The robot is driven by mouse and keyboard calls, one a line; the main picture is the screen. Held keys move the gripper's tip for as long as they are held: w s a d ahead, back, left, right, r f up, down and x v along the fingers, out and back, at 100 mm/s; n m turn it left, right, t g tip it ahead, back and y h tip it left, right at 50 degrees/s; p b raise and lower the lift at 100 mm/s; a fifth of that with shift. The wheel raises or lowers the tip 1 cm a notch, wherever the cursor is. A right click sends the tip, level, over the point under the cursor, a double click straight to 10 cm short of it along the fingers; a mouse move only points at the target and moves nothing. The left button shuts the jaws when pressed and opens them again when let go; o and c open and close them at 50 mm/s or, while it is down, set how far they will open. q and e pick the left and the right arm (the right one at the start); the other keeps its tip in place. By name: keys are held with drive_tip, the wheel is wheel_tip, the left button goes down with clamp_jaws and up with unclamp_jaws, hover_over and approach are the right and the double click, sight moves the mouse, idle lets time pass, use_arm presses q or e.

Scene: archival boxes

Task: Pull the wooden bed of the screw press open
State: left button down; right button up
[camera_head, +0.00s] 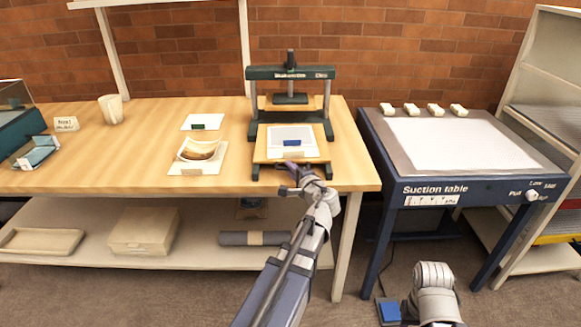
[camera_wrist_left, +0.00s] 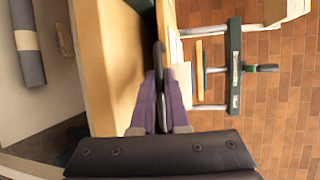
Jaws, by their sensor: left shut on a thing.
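The screw press (camera_head: 290,73) stands at the back right of the wooden table, with a dark green crossbar and grey posts. Its wooden bed (camera_head: 262,150) lies flat and reaches out in front of the posts. A white sheet with a small blue piece (camera_head: 292,142) lies on it. My left gripper (camera_head: 293,172) is at the bed's front edge, shut on the dark front handle (camera_wrist_left: 159,56). In the left wrist view, the purple fingers of my left gripper (camera_wrist_left: 160,92) close around this handle. The press's crossbar (camera_wrist_left: 234,65) shows sideways there. My right gripper is out of view.
A curved piece on a white board (camera_head: 186,170), a white card (camera_head: 199,122) and a cup (camera_head: 112,109) are left of the press. The suction table (camera_head: 455,150) stands to the right across a narrow gap. A lower shelf (camera_head: 200,238) holds boxes and a grey roll.

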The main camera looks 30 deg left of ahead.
use_arm(q)
drive_tip(key=c, duration=0.9)
unclamp_jaws()
drive_tip(key=shift+p+v, duration=0.7)
drive_tip(key=shift+v, duration=3.2)
drive_tip(key=shift+r, duration=0.1)
drive_tip(key=s+d+r+n+g+h+p, duration=0.1)
drive_tip(key=s+d+g+h+p, duration=0.2)
drive_tip(key=s+d+p, duration=0.3)
drive_tip(key=s+d+r+n+g+h+p, duration=0.1)
drive_tip(key=s+d+g+h+p, duration=0.2)
drive_tip(key=d, duration=1)
drive_tip(key=s+d+r+n+g+h+p, duration=0.1)
drive_tip(key=s+d+n+g+h+p, duration=0.1)
drive_tip(key=s+d+h+p, duration=0.3)
drive_tip(key=shift+s+d+g+h+p, duration=0.2)
drive_tip(key=shift+s+d+g+p, duration=0.2)
drive_tip(key=shift+s+d+p, duration=1.05)
drive_tip(key=shift+s+d+g+h+p, duration=0.2)
drive_tip(key=shift+s+d+g+p, duration=0.5)
drive_tip(key=shift+p, duration=1.3)
